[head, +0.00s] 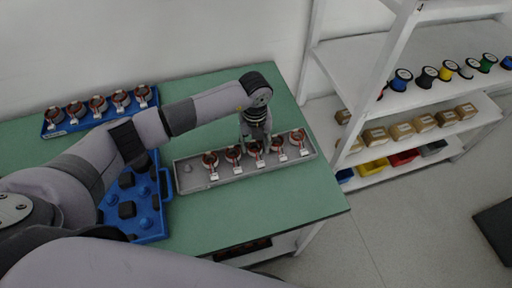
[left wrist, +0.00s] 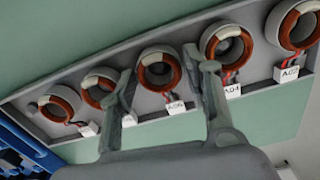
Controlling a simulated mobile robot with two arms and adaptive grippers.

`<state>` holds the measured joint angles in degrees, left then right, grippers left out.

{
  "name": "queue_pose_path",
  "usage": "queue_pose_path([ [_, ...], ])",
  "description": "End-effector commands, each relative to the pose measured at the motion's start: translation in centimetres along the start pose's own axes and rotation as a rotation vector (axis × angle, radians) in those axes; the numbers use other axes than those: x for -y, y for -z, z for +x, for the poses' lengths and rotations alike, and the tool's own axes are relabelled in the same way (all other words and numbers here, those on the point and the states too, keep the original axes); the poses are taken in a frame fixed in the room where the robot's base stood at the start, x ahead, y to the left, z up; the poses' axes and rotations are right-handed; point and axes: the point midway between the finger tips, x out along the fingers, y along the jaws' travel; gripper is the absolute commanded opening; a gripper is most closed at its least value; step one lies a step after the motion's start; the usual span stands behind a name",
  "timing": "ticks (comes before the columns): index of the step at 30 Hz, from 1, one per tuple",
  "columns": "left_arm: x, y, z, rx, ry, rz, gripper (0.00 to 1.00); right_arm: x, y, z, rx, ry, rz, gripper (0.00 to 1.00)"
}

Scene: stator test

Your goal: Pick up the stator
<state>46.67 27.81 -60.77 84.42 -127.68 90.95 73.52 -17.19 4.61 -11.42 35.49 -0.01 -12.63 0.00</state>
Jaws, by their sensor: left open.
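A long grey tray (head: 186,178) on the green table holds a row of several stators, round white rings with copper-coloured windings, red leads and white tags. My left gripper (head: 256,147) points down over the middle of the row, its fingers apart. In the left wrist view, the open left gripper (left wrist: 160,72) has one stator (left wrist: 172,78) showing between its two fingers. A neighbouring stator (left wrist: 94,95) is partly hidden by a finger, and another stator (left wrist: 298,25) shows at the right. Whether the fingers touch a stator cannot be told. My right gripper is out of view.
A blue tray (head: 47,131) with more stators lies at the back left. A blue bin (head: 160,226) with dark parts stands left of the grey tray. White shelving (head: 345,55) with spools, boxes and coloured bins is at the right. The table's front right (head: 270,210) is clear.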

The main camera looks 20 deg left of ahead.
Motion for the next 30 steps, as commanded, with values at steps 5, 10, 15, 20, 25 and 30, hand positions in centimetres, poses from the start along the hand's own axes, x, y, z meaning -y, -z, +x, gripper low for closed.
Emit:
queue_pose_path([
  [5,-0.04,-0.01,1.15,0.0,0.0,-0.001,0.45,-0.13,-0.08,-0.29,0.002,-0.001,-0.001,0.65],
  [10,-0.03,-0.02,1.19,0.0,0.0,0.0,0.45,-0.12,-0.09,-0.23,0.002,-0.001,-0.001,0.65],
  [15,-0.03,-0.03,1.17,0.0,0.0,0.0,0.34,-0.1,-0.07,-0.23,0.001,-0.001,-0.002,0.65],
  [20,-0.03,-0.03,1.15,0.0,0.0,0.0,0.23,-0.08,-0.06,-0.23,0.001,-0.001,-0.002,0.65],
  [25,-0.03,-0.04,1.13,0.0,0.0,0.0,0.12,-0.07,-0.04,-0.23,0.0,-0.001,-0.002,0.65],
  [30,-0.01,-0.06,1.09,0.001,0.001,0.0,0.07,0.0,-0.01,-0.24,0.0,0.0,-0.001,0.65],
])
